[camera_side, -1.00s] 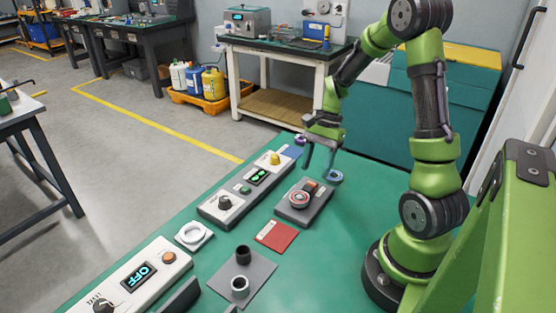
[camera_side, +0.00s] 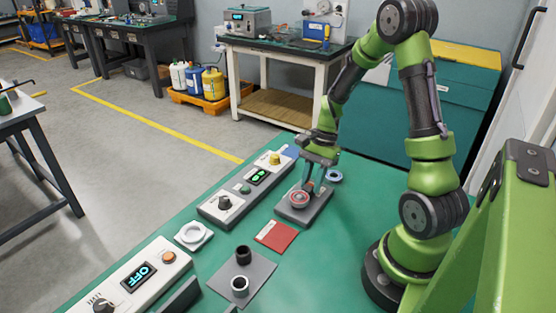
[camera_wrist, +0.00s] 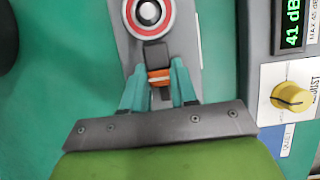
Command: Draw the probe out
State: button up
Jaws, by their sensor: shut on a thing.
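The probe (camera_wrist: 158,77) shows in the wrist view as a dark block with an orange band. It points at a round port with red, white and dark rings (camera_wrist: 149,14) on a grey fixture (camera_wrist: 190,35). My gripper (camera_wrist: 159,72) is shut on the probe, with one teal finger on each side of it. In the side view my gripper (camera_side: 312,187) is down at the far end of the same grey fixture (camera_side: 294,215), behind the port (camera_side: 299,199). How deep the probe sits in the port cannot be seen.
A long console with a green display (camera_side: 258,177) and yellow knob (camera_side: 275,158) lies close to the left. A blue ring (camera_side: 334,175) is close on the right.

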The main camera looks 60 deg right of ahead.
grip_shut()
jog(key=shift+d, duration=1.45)
jog(key=o, duration=0.9)
grip_release()
jog(key=shift+o, duration=0.2)
jog(key=shift+a, duration=0.1)
jog(key=shift+r, duration=0.15)
jog(key=v, duration=1.6)
jog(key=shift+d+r, duration=0.25)
jog(key=shift+r, duration=0.05)
